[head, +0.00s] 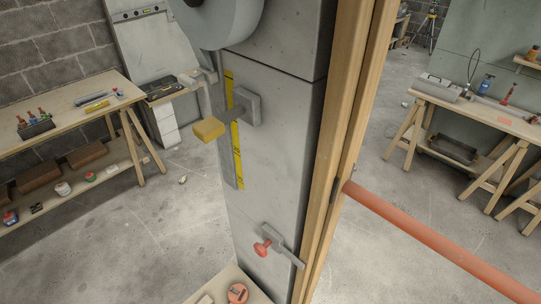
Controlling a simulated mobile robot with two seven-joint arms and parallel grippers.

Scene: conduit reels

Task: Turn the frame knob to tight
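A red knob (262,248) sticks out from a small grey bracket low on the grey panel, beside the wooden frame post (345,130). Higher up, a yellow block-shaped handle (208,128) juts out from a grey square mount (247,107) next to a yellow marked strip (236,150). I cannot tell for certain which of the two is the frame knob, and no tight or loose marking is readable. Neither of my grippers shows in the head view.
A grey reel (222,22) hangs at the top of the grey panel (275,185). An orange-red pipe (440,242) runs from the post to the lower right. A small wooden surface (222,284) lies below. Workbenches stand left (75,108) and right (478,115), with bare floor between.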

